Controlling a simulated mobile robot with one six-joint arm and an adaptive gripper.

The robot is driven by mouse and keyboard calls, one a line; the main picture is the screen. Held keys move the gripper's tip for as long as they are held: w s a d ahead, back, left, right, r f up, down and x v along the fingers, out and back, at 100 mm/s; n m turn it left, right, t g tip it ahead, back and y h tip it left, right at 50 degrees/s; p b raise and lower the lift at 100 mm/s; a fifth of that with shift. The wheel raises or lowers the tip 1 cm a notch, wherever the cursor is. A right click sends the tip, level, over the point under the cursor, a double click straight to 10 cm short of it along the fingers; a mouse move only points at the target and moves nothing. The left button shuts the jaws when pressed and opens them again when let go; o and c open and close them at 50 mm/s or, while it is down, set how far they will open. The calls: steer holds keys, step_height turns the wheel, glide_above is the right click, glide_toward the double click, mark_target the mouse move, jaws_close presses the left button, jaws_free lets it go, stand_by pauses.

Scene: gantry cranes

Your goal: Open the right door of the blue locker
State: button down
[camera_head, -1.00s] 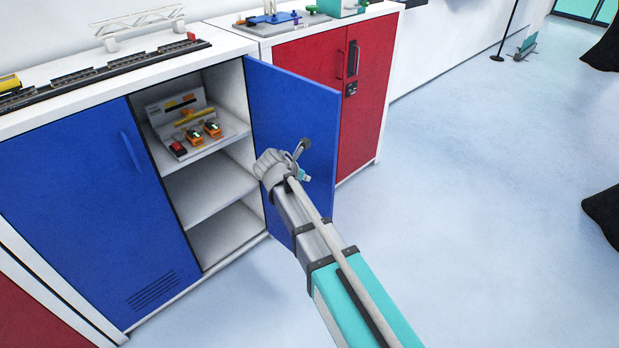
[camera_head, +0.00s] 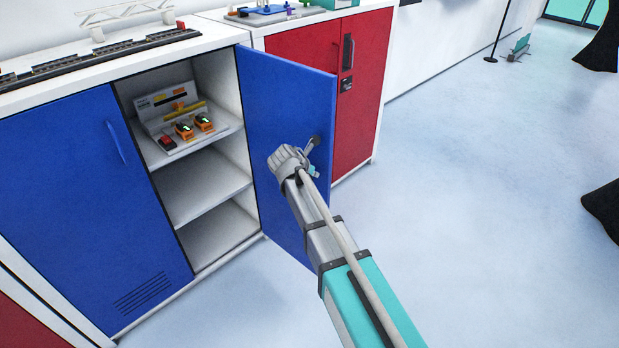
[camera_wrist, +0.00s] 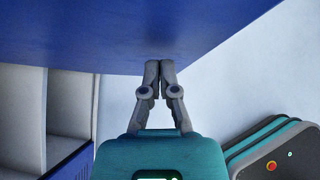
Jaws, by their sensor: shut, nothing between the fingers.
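The blue locker has its left door (camera_head: 85,190) shut and its right door (camera_head: 285,115) standing wide open, swung out to the right. Behind the opening, the white shelves (camera_head: 200,185) show, with a panel and small devices (camera_head: 185,120) on the upper one. My gripper (camera_head: 312,142) is at the inner face of the right door, around its middle height. In the wrist view my gripper (camera_wrist: 159,66) is shut and empty, its fingertips at the blue door surface (camera_wrist: 150,35). Whether they touch it is hard to tell. The right door's handle is hidden.
A red locker (camera_head: 345,80) stands to the right, behind the open door. Model train tracks (camera_head: 100,58) lie on top of the blue locker. The pale floor (camera_head: 460,220) to the right is clear, with dark drapes (camera_head: 605,200) at the edge.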

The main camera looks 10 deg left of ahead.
mark_target(318, 166)
steer(key=shift+w+d+r, duration=0.1)
steer(key=shift+w+d, duration=0.35)
steer(key=shift+w, duration=0.35)
steer(key=shift+w+d, duration=0.4)
steer(key=shift+w, duration=0.35)
steer(key=shift+w+a, duration=0.1)
